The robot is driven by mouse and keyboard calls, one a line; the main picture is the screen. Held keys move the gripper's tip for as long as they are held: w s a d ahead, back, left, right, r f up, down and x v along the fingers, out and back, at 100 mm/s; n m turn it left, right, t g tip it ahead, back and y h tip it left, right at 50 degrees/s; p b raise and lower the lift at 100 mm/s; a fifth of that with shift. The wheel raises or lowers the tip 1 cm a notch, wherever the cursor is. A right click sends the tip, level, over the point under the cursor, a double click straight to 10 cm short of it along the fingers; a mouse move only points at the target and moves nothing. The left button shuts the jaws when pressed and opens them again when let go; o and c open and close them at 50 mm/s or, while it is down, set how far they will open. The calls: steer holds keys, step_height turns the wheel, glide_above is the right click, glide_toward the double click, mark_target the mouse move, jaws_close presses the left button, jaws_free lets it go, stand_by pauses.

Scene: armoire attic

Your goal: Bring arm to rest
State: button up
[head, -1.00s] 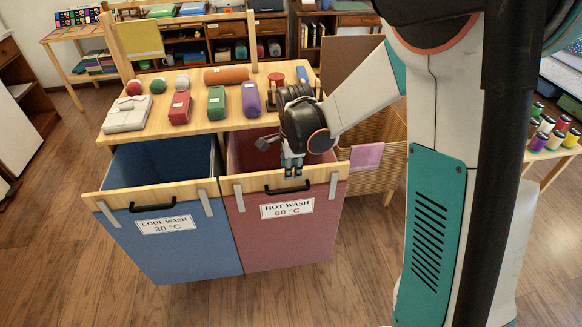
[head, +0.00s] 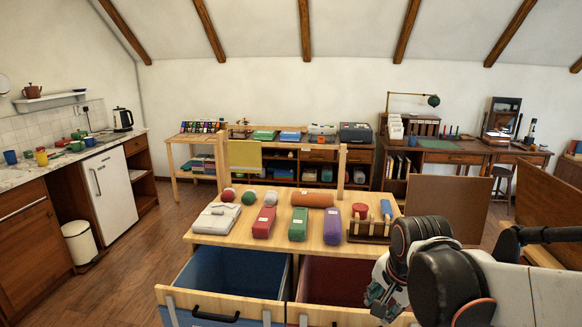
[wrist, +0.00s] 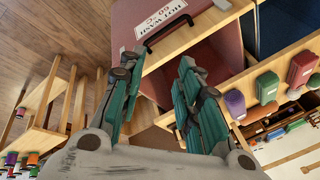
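My gripper (head: 376,300) is at the lower right of the head view, in front of the right end of the table and near the red bin (head: 338,284). In the wrist view its two teal fingers (wrist: 158,75) stand wide apart with nothing between them. The red bin with the "HOT WASH" label (wrist: 165,17) shows beyond the fingers. My arm runs from the gripper to the right edge of the head view and hides part of the table's right side.
The blue bin (head: 235,272) is pulled out beside the red one. The wooden tabletop (head: 335,205) holds a grey folded cloth (head: 217,216), coloured bundles and a wooden rack (head: 368,230). A brown panel (head: 446,197) stands behind my arm. A kitchen counter (head: 60,165) is at left.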

steer(key=s+r+n+t, duration=0.2)
steer(key=s+r+n, duration=0.2)
steer(key=s+n, duration=0.7)
steer(key=s, duration=0.2)
steer(key=shift+s+t, duration=0.3)
steer(key=shift+t, duration=0.1)
